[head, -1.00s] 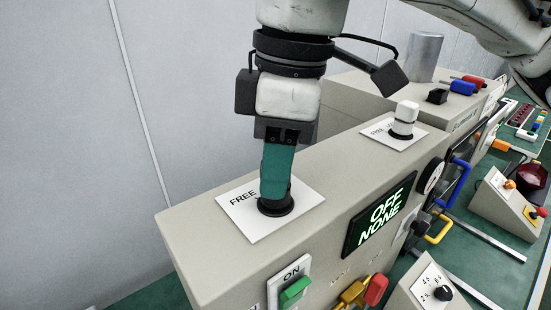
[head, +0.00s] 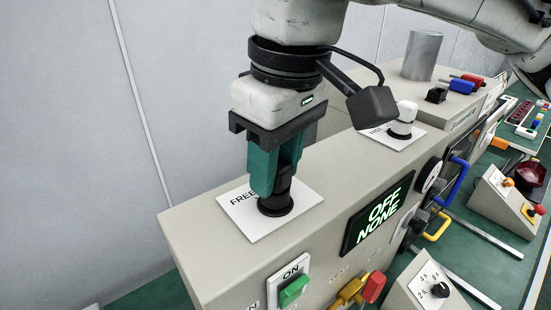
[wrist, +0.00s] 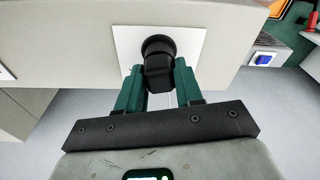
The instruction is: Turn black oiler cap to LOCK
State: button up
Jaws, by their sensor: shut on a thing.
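The black oiler cap (head: 277,203) stands on a white plate (head: 237,212) on top of the beige machine housing. The plate's visible lettering reads FREE in the head view; the rest of the label is hidden by my gripper. My gripper (head: 277,187) points down with its green fingers on either side of the cap's upper part, shut on it. In the wrist view the cap (wrist: 158,48) sits between the two fingertips (wrist: 159,78), over the white plate (wrist: 128,40).
A white cap (head: 402,122) on a similar plate stands farther back on the housing. A green switch (head: 294,290) marked ON is below. A grey cylinder (head: 421,55) stands at the back.

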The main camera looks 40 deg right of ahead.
jog(key=shift+s+f+m, duration=0.1)
jog(key=shift+f+m, duration=0.1)
jog(key=shift+m, duration=0.2)
jog(key=m, duration=0.3)
jog(key=shift+f, duration=0.15)
jog(key=o, duration=1)
jog(key=shift+o, duration=0.9)
jog(key=r, duration=0.7)
jog(key=s+r, duration=0.1)
jog(key=r, duration=0.3)
jog(key=shift+s, duration=0.1)
